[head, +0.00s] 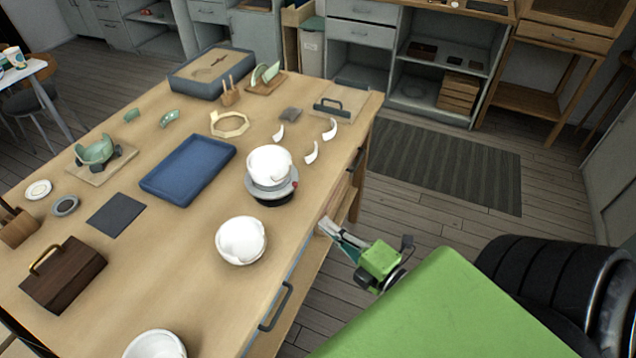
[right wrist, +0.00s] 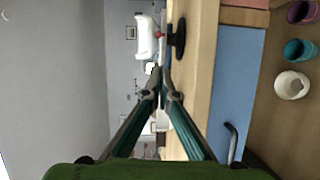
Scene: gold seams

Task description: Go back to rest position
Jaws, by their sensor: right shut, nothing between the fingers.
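My right gripper (head: 327,226) is at the right edge of the wooden table (head: 205,290) in the head view, above the floor side of the table front. Its fingers are shut with nothing between them. In the right wrist view the closed fingertips (right wrist: 162,76) meet near the table edge, with the turntable and white bowl beyond them. Whether the fingers touch the table edge I cannot tell. My left gripper is not in view.
A white bowl (head: 269,162) sits on a round turntable (head: 270,187) near the edge. Another white bowl (head: 240,241) stands closer. White shards (head: 312,153), a blue tray (head: 188,169) and a wooden box (head: 64,274) lie on the table. Floor with a dark rug (head: 445,165) is clear.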

